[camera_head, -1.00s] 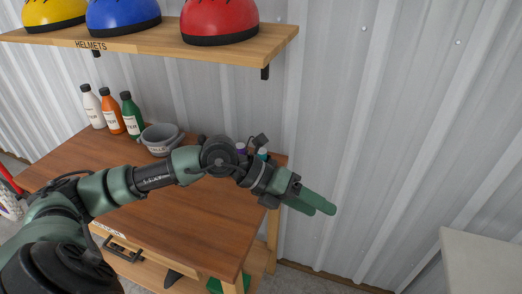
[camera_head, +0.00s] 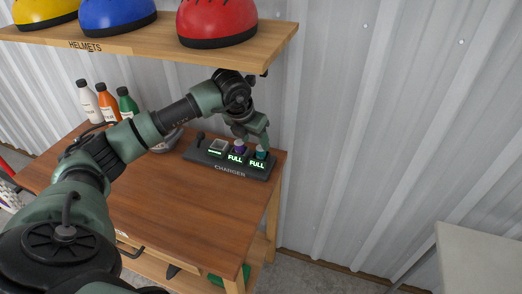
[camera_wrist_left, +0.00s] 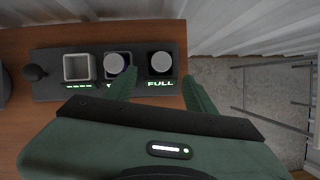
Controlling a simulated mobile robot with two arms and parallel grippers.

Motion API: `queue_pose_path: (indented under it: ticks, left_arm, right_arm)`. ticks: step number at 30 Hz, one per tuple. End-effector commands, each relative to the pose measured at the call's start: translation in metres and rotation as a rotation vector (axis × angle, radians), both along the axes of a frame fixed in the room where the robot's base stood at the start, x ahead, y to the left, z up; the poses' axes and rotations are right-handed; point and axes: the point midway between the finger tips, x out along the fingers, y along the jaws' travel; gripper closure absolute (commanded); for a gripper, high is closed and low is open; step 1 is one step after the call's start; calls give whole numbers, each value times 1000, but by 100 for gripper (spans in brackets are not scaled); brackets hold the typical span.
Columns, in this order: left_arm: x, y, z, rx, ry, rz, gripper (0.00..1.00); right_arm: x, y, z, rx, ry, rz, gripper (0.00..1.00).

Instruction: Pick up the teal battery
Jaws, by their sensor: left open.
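The teal battery (camera_head: 261,154) stands upright in the right slot of the dark charger (camera_head: 230,171), above a lit FULL label. In the left wrist view the battery's round grey top (camera_wrist_left: 161,62) shows just beyond and between the fingertips. My left gripper (camera_head: 257,142) is open, pointing down just above the teal battery, and its fingers hide part of it. In the left wrist view the open fingers (camera_wrist_left: 160,82) lie to either side of the battery; I cannot tell whether they touch it. My right gripper is not in view.
A purple battery (camera_head: 238,147) stands in the middle slot, close beside the left finger. The charger's left slot (camera_head: 217,147) looks empty. The helmet shelf (camera_head: 150,47) hangs above the arm. Bottles (camera_head: 107,101) stand at the back left. The workbench front (camera_head: 180,220) is clear.

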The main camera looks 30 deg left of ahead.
Motion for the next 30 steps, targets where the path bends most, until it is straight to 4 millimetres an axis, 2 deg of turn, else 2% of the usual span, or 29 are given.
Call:
queue_pose_path:
  ticks: [3, 7, 17, 24, 25, 30]
  left_arm:
    - [10, 0, 1, 0, 0, -1, 45]
    - [14, 0, -5, -1, 3, -1, 45]
    - [30, 0, -44, -1, 3, -1, 45]
    - [31, 1, -47, 0, 0, -2, 45]
    - [31, 1, -47, 0, 1, -2, 48]
    - [31, 1, -47, 1, 1, -2, 95]
  right_arm:
    - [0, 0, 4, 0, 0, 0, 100]
    - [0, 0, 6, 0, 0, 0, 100]
    - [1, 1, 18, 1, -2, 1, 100]
    - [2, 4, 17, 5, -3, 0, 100]
    - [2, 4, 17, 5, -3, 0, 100]
    - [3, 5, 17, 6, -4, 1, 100]
